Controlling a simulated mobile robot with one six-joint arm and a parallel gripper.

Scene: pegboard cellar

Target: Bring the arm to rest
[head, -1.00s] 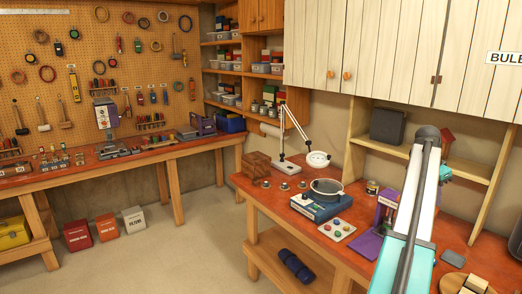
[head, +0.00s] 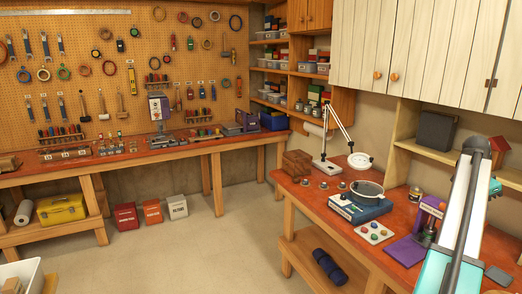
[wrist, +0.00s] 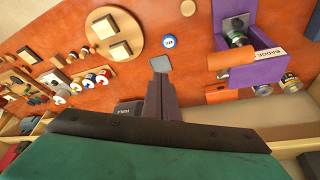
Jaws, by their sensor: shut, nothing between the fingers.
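My arm (head: 462,215) rises at the right of the head view, over the orange-red bench; its gripper is hidden there. In the wrist view my gripper (wrist: 161,82) is shut with nothing between its fingers. Its fingers point toward the bench top (wrist: 190,65), and a small grey square plate (wrist: 160,63) shows just beyond the fingertips. I cannot tell the height of the fingers above the bench.
A purple stand (wrist: 232,65) is right of the fingers, and a round wooden board (wrist: 114,28) left. The right bench also bears a blue scale (head: 358,208), button board (head: 374,232) and white lamp (head: 360,160). The floor (head: 215,245) between the benches is clear.

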